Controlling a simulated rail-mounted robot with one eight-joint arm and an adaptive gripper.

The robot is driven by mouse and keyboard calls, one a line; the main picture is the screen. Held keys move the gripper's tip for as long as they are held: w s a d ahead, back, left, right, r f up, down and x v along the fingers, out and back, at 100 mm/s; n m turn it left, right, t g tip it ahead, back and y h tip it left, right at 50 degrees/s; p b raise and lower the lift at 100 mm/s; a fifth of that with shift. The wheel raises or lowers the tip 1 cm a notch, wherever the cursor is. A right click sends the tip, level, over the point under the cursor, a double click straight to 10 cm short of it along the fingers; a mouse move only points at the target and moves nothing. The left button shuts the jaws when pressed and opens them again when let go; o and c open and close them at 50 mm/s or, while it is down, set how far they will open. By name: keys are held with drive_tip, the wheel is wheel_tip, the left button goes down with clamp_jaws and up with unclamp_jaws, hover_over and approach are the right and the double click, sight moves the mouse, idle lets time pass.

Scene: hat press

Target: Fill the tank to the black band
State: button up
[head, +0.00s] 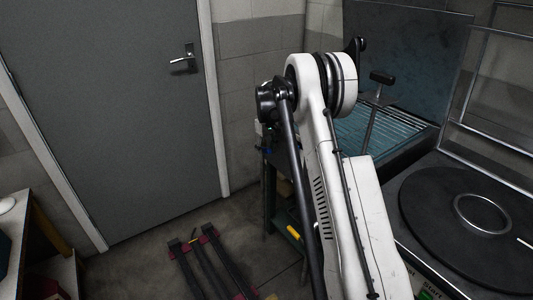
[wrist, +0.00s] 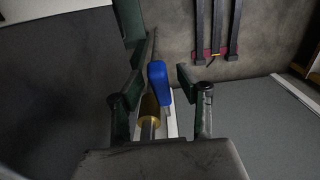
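A blue valve lever (wrist: 158,82) stands out from a brass fitting (wrist: 149,111) in the wrist view. My gripper (wrist: 162,90) is open, with one dark finger on each side of the lever. Gaps show between the lever and the fingers, but I cannot tell how deep it sits between them.
A press with a round dark plate (head: 430,205) and a metal ring stands at the right. A basin with a grille (head: 375,135) is behind my arm. A dark rack (head: 205,262) is on the floor. The grey door (head: 110,110) is shut. Some floor before it is clear.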

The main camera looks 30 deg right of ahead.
drive_tip(key=shift+f, duration=0.25)
clamp_jaws()
drive_tip(key=shift+d, duration=0.1)
